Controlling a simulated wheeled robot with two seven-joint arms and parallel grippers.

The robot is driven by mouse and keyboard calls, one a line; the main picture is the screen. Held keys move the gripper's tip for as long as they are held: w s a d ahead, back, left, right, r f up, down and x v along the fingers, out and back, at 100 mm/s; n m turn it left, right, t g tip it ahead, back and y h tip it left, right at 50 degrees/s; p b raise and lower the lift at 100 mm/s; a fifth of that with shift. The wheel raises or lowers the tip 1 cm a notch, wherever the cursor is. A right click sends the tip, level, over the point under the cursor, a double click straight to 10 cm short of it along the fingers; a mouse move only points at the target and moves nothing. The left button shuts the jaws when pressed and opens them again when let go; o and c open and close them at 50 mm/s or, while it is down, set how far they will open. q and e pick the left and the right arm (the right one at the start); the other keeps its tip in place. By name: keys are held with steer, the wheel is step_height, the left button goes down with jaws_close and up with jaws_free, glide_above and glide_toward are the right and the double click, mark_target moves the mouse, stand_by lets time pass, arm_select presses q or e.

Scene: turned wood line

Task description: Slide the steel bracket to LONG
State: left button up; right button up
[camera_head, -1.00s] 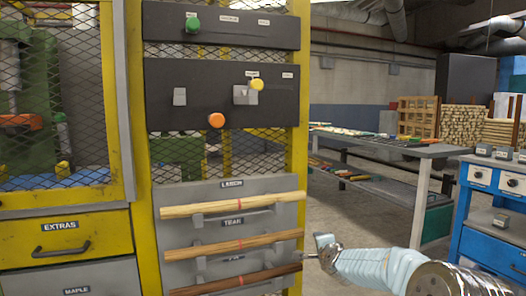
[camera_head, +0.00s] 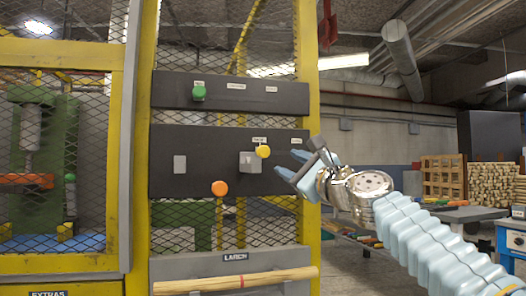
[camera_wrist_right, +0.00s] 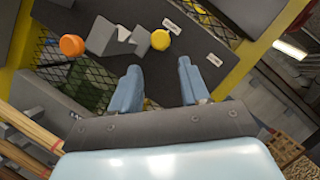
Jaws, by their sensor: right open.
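A dark panel (camera_head: 215,178) in the head view carries a grey steel bracket (camera_head: 250,163) right of centre, with a yellow knob (camera_head: 263,151) at its upper right. The bracket also shows in the right wrist view (camera_wrist_right: 140,41), beside the yellow knob (camera_wrist_right: 160,39). Small white labels (camera_head: 296,140) sit along the panel's top; their words are too small to read. My right gripper (camera_head: 286,163) is open and empty, its two fingers pointing left toward the panel's right end, apart from the bracket. Its fingers also show in the wrist view (camera_wrist_right: 161,78). My left gripper is in neither view.
A green knob (camera_head: 199,93) is on the upper panel. A yellow post (camera_head: 306,75) stands at the right. A wood rod (camera_head: 236,282) lies below.

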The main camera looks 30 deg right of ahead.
mark_target(266, 153)
steer(key=p+x, duration=0.4)
steer(key=x, duration=0.6)
steer(key=shift+w, duration=0.2)
jaws_close()
